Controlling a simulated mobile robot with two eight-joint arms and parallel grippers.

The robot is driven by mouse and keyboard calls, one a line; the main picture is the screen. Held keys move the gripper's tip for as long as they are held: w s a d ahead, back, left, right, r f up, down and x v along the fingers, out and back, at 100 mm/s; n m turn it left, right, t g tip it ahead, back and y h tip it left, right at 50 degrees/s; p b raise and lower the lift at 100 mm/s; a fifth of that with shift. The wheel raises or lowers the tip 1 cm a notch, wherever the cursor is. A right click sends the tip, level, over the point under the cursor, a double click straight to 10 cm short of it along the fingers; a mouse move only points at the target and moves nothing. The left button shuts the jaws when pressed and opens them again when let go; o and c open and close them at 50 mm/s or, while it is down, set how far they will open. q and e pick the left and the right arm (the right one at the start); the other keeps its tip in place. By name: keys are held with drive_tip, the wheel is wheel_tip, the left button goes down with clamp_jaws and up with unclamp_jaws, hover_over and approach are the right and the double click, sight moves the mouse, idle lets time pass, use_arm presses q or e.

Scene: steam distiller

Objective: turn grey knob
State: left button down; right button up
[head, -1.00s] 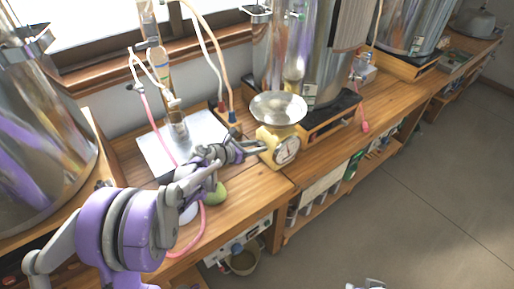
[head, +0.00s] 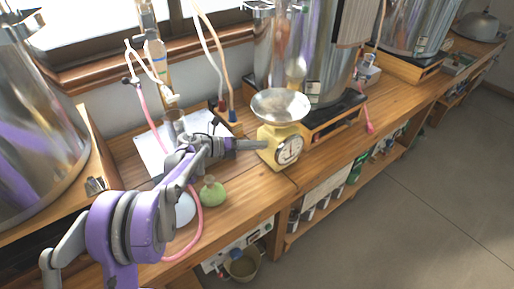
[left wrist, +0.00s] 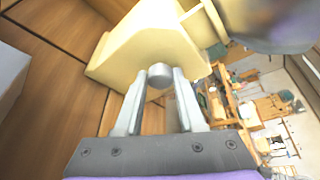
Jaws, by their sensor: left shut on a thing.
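A yellow kitchen scale (head: 272,145) with a round dial and a shiny metal pan (head: 280,105) stands on the wooden bench. In the left wrist view the scale's yellow body (left wrist: 150,45) fills the upper middle. The grey knob (left wrist: 160,74) sticks out of its side, between my fingertips. My left gripper (head: 261,145) reaches the left side of the scale and is shut on the knob; it also shows in the left wrist view (left wrist: 160,82). In the head view the knob is hidden by the fingers. My right gripper is out of view.
A green flask (head: 212,193) and a pink hose (head: 196,215) lie under and beside my left arm. A grey plate (head: 150,150) with a glass column is behind it. Large metal vessels (head: 40,130) stand left and behind the scale. Open floor (head: 420,210) is at right.

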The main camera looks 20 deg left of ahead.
use_arm(q)
drive_tip(key=n, duration=0.1)
drive_tip(key=n+h+b, duration=0.2)
drive_tip(key=n, duration=0.1)
drive_tip(key=shift+f, duration=0.25)
drive_tip(key=shift+a+n+h, duration=0.1)
drive_tip(key=shift+n+h, duration=0.2)
idle(0.3)
drive_tip(key=c, duration=0.5)
unclamp_jaws()
drive_tip(key=v, duration=1)
drive_tip(key=shift+s+a, duration=0.2)
drive_tip(key=shift+a, duration=0.1)
drive_tip(key=shift+r, duration=0.1)
